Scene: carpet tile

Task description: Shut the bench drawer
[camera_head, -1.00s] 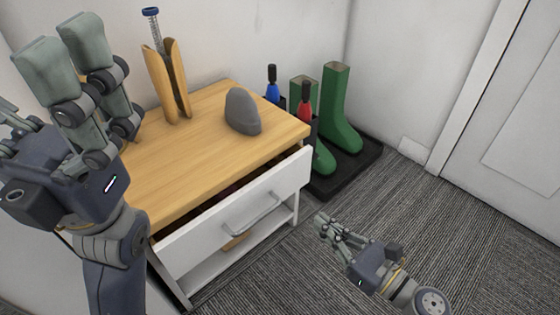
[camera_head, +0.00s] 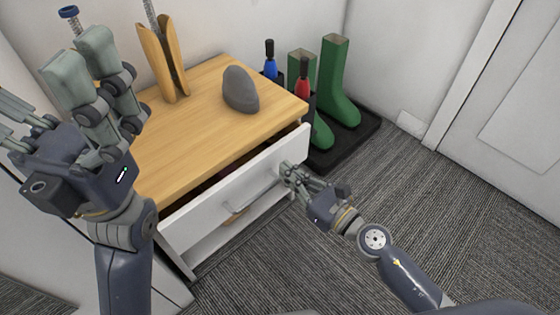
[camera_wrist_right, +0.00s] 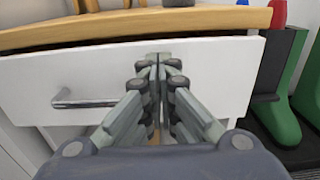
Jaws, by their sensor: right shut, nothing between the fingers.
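The bench drawer has a white front (camera_head: 225,195) with a metal bar handle (camera_head: 236,209). It stands a little open, with a dark gap below the wooden bench top (camera_head: 190,135). My right gripper (camera_head: 287,170) is shut and empty, its fingertips at the drawer front right of the handle. In the right wrist view the closed fingertips (camera_wrist_right: 158,62) lie over the upper part of the drawer front (camera_wrist_right: 225,75), with the handle (camera_wrist_right: 85,102) to their left. I cannot tell whether they touch it. My left gripper (camera_head: 45,80) is raised, open and empty, left of the bench.
A grey stone-like object (camera_head: 240,90) and a wooden boot tree (camera_head: 165,60) stand on the bench top. Green boots (camera_head: 336,85) and blue- and red-topped items stand on a black tray (camera_head: 355,140) to the right. Carpet in front is clear.

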